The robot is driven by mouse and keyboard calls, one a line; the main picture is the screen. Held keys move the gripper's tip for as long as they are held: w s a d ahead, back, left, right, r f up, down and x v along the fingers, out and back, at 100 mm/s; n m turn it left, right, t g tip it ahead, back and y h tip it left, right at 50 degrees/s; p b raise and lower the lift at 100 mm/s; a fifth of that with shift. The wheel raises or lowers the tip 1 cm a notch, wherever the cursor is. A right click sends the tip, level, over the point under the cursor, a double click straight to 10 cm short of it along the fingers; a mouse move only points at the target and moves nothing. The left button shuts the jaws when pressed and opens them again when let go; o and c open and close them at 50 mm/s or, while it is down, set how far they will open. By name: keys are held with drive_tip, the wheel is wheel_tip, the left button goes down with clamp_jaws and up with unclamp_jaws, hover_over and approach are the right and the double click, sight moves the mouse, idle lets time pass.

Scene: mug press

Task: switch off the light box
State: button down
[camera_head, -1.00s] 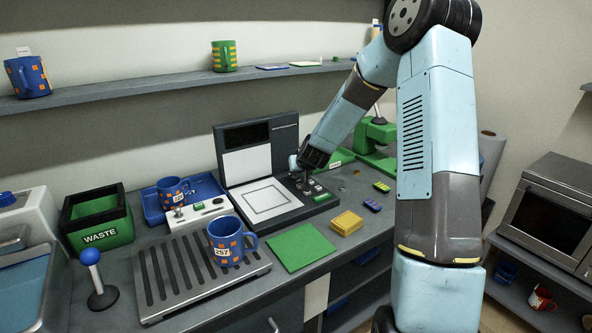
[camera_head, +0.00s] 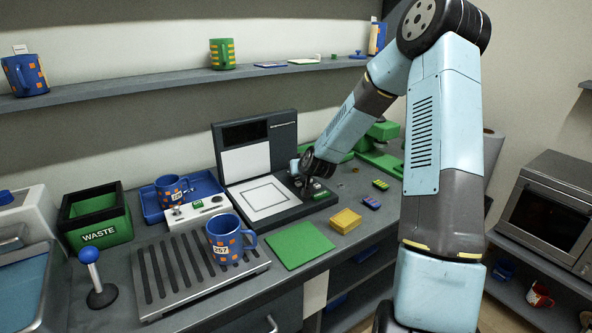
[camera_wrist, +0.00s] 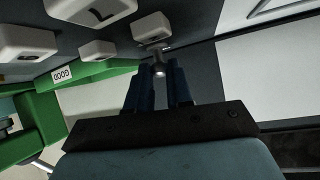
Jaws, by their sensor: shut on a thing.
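The light box (camera_head: 232,137) is a dark unit on the bench with an upright white panel (camera_head: 247,161) and a flat white pad with a thin square outline (camera_head: 268,198). Both white faces look pale; I cannot tell for sure whether they are lit. My gripper (camera_head: 303,186) is low over the right side of the light box's base. In the wrist view its dark blue fingers (camera_wrist: 158,88) are close together on a small metal switch lever (camera_wrist: 158,68). The lever stands on the dark base; its exact tilt is unclear.
A green mat (camera_head: 296,244) and a yellow block (camera_head: 346,221) lie in front. A blue mug (camera_head: 226,240) stands on the slatted rack (camera_head: 165,283) at left. A green machine (camera_head: 378,150) is behind my arm. White blocks (camera_wrist: 104,12) are close by in the wrist view.

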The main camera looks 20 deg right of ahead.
drive_tip(key=shift+s+f, duration=0.15)
drive_tip(key=shift+f, duration=0.05)
drive_tip(key=c, duration=1)
unclamp_jaws()
drive_tip(key=shift+r, duration=0.1)
drive_tip(key=shift+r, duration=0.1)
drive_tip(key=v, duration=1.3)
drive_tip(key=shift+s+r, duration=0.1)
drive_tip(key=shift+s, duration=0.15)
